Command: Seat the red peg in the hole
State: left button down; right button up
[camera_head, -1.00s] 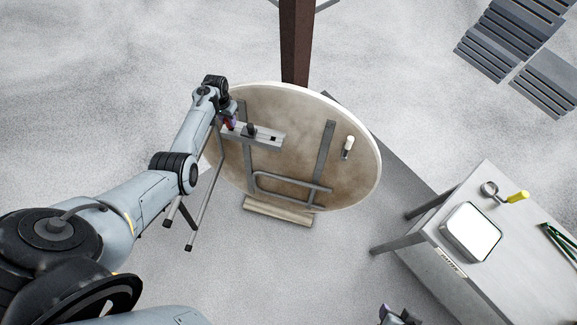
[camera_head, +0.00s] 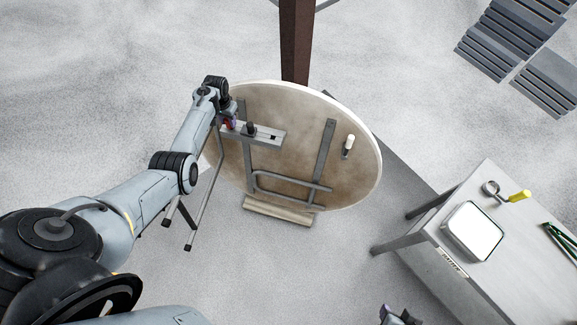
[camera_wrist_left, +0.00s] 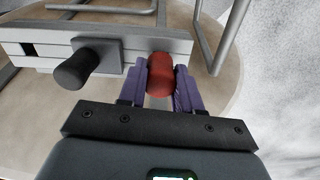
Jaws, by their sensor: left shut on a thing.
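The red peg (camera_wrist_left: 160,76) is between the purple fingers of my left gripper (camera_wrist_left: 164,95), which is shut on it. Its far end meets the grey bar (camera_wrist_left: 130,50); how deep it sits in a hole I cannot tell. In the head view the left gripper (camera_head: 229,122) is at the left end of the same bar (camera_head: 262,137). A black peg (camera_wrist_left: 77,68) stands out of the bar beside the red one, and a dark square hole (camera_wrist_left: 29,50) shows further along. My right gripper (camera_head: 398,316) is only partly visible at the bottom edge.
The bar is fixed to a tilted round tabletop (camera_head: 290,165) with a white peg (camera_head: 349,142) at its right and metal legs. A workbench (camera_head: 440,250) at the right carries a white-topped tray (camera_head: 472,231) and a yellow-handled tool (camera_head: 519,197). A brown post (camera_head: 296,45) stands behind.

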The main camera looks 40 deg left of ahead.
pick_arm(q)
jog(key=shift+f, duration=0.3)
dwell(0.4)
jog(key=c, duration=0.7)
grip_release()
notch_tip(320, 180, up, 11)
jog(key=shift+f, duration=0.1)
